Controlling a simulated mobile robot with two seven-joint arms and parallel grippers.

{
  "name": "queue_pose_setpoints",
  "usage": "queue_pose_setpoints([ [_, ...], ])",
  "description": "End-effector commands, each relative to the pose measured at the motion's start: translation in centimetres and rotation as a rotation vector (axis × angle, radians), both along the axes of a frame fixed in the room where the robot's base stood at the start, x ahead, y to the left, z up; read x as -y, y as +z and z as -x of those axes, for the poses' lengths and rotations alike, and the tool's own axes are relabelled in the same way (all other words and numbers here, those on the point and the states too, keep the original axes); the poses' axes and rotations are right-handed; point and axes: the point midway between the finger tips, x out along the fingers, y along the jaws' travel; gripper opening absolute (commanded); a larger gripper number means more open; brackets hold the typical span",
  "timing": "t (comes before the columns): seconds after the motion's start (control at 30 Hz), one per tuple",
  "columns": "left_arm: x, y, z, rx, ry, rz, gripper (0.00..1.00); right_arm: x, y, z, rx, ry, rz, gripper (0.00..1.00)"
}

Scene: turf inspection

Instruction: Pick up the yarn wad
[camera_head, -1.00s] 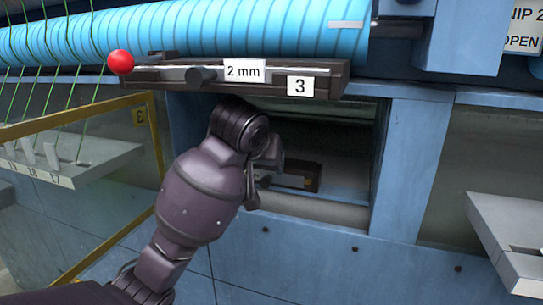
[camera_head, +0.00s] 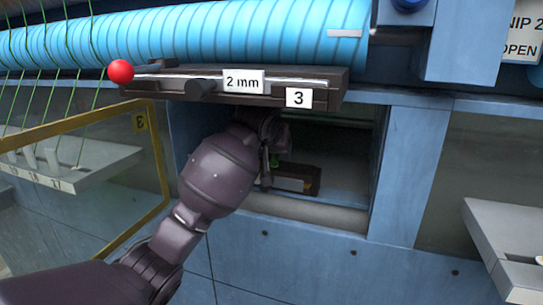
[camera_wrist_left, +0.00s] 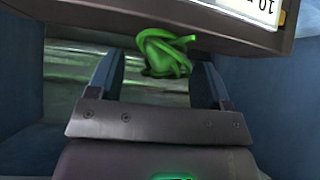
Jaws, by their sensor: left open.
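The yarn wad (camera_wrist_left: 160,50) is a bright green tangle, seen in the left wrist view on the slatted floor of a recess. Only a small green bit of it (camera_head: 275,160) shows in the head view, beside my gripper. My left gripper (camera_wrist_left: 158,78) is open, with one finger on each side of the view and the wad ahead between them. The jaws have not closed on it, and no contact shows. In the head view my left gripper (camera_head: 268,160) is inside the recess, partly hidden by my own wrist.
A dark box (camera_head: 298,180) lies in the recess, close to the wad. A dark bar (camera_head: 150,88) marked 2 mm and 3, with a red knob (camera_head: 121,71), overhangs the opening. A yellow-framed panel (camera_head: 158,170) stands open at left. Blue walls (camera_head: 405,165) bound the recess.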

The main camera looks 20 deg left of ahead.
Motion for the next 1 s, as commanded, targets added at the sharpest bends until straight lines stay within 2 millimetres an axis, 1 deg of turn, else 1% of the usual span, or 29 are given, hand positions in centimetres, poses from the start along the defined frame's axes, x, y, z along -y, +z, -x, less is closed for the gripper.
queue_pose_setpoints([
  [0.03, -0.06, -0.40, -0.25, -0.005, 0.001, 0.000, 0.72, 0.02, 0.15, 0.11, -0.004, 0.000, 0.000, 0.36],
  [0.1, -0.06, -0.58, -0.44, -0.003, 0.001, 0.000, 0.72, 0.06, 0.13, 0.19, -0.005, 0.000, 0.001, 0.36],
  [0.33, -0.04, -0.71, -0.49, -0.002, 0.000, 0.000, 0.72, 0.05, 0.09, 0.20, -0.005, 0.000, 0.000, 0.36],
  [0.37, -0.04, -0.71, -0.49, -0.002, 0.000, 0.000, 0.69, 0.05, 0.11, 0.21, -0.004, 0.000, 0.000, 0.36],
  [0.6, -0.04, -0.71, -0.47, -0.002, -0.001, -0.001, 0.33, 0.03, 0.26, 0.14, -0.001, 0.000, 0.000, 0.36],
  [0.7, -0.04, -0.71, -0.47, -0.002, 0.000, 0.000, 0.20, 0.02, 0.29, 0.12, 0.000, 0.000, 0.000, 0.36],
  [1.0, -0.12, -0.62, -0.60, -0.002, 0.000, 0.000, 0.20, 0.02, 0.33, 0.11, 0.000, 0.000, 0.000, 0.36],
])
